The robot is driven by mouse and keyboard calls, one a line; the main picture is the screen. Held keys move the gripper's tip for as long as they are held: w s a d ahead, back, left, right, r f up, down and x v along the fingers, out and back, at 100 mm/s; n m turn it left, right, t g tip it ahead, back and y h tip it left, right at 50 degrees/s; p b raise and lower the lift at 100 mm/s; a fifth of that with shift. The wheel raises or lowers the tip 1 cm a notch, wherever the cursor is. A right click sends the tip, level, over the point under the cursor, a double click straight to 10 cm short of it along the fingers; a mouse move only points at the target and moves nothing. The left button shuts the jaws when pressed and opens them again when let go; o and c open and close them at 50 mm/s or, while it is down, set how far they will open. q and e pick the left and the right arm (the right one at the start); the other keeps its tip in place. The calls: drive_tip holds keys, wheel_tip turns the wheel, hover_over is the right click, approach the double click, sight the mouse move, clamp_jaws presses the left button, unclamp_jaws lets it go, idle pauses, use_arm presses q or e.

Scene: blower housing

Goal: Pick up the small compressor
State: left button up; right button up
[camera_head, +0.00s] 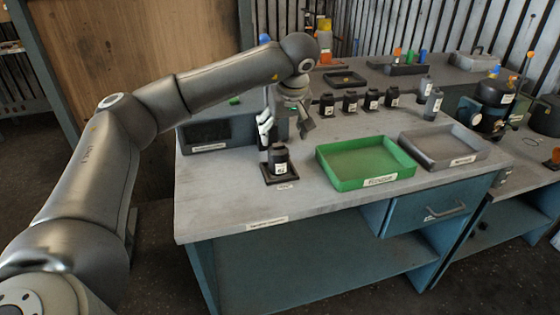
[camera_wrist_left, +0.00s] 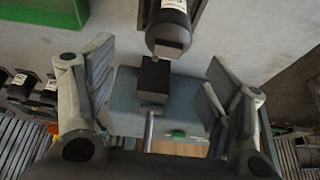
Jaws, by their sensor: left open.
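A small black unit with a white label (camera_head: 278,160), which looks like the small compressor, stands upright on a dark square pad (camera_head: 283,178) near the left part of the worktable. In the left wrist view, a dark rounded body with a white label (camera_wrist_left: 170,22) shows at the top middle and appears to be the same unit. My left gripper (camera_head: 286,125) is above and just behind it, pointing down. Its fingers are wide apart with nothing held; in the left wrist view the gripper (camera_wrist_left: 160,72) frames the space beside the unit. My right gripper is not in view.
A green tray (camera_head: 328,170) and a grey tray (camera_head: 412,152) lie to the right. Several similar black units (camera_head: 350,102) stand in a row behind. A dark box (camera_head: 205,135) stands left of the gripper. The table's front left is clear.

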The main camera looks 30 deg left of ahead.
sight(281, 143)
use_arm(q)
drive_tip(key=x, duration=0.3)
drive_tip(key=shift+a+f, duration=0.1)
drive_tip(key=shift+f, duration=0.25)
drive_tip(key=x, duration=0.3)
drive_tip(key=s+p+x, duration=0.1)
drive_tip(key=shift+w+a+f, duration=0.15)
drive_tip(key=shift+a+f, duration=0.05)
drive_tip(key=shift+f, duration=0.3)
drive_tip(key=shift+w+f, duration=0.15)
drive_tip(key=shift+f, duration=0.2)
drive_tip(key=shift+c, duration=0.2)
drive_tip(key=c, duration=1.4)
drive_tip(key=shift+r, duration=0.1)
clamp_jaws()
